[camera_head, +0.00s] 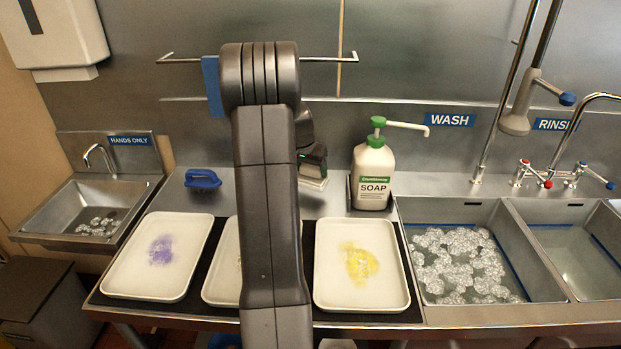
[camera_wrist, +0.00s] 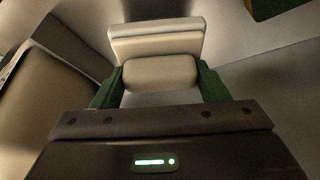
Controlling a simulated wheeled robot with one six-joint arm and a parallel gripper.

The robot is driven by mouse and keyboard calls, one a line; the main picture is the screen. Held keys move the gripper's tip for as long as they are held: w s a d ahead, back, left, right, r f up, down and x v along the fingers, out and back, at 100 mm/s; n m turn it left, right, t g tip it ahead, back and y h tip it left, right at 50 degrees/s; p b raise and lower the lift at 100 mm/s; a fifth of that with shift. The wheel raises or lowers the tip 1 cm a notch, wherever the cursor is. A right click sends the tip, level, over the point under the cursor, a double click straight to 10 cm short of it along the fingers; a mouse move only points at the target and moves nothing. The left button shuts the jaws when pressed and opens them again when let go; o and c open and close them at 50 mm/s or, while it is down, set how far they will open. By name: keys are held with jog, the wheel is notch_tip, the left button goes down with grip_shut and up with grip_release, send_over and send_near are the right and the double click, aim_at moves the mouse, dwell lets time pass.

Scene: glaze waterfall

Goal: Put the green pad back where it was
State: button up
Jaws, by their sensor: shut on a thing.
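My gripper (camera_head: 314,166) shows in the head view just right of my arm, above the steel counter in front of the back wall. It is shut on the green pad (camera_head: 314,183), whose pale lower face shows under a dark green edge. My arm hides part of the gripper. In the wrist view the jaws (camera_wrist: 158,82) have a pale block (camera_wrist: 156,45) between them, with dark green parts on both sides. I cannot tell whether the pad touches the counter.
A soap bottle (camera_head: 373,172) stands close on the right. A blue-handled pad (camera_head: 202,178) lies on the left of the counter. Trays with purple (camera_head: 135,282) and yellow (camera_head: 328,290) smears lie in front; my arm covers a middle tray (camera_head: 222,285). Foamy wash sink (camera_head: 540,285) is right.

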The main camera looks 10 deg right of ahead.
aim_at(309, 172)
jog(key=shift+f, duration=1.85)
jog(key=shift+f, duration=0.1)
jog(key=shift+f, duration=0.15)
jog(key=o, duration=0.9)
jog(key=shift+r+p, duration=0.35)
jog(key=b+v, duration=0.1)
jog(key=v, duration=1.1)
jog(key=shift+b, duration=0.35)
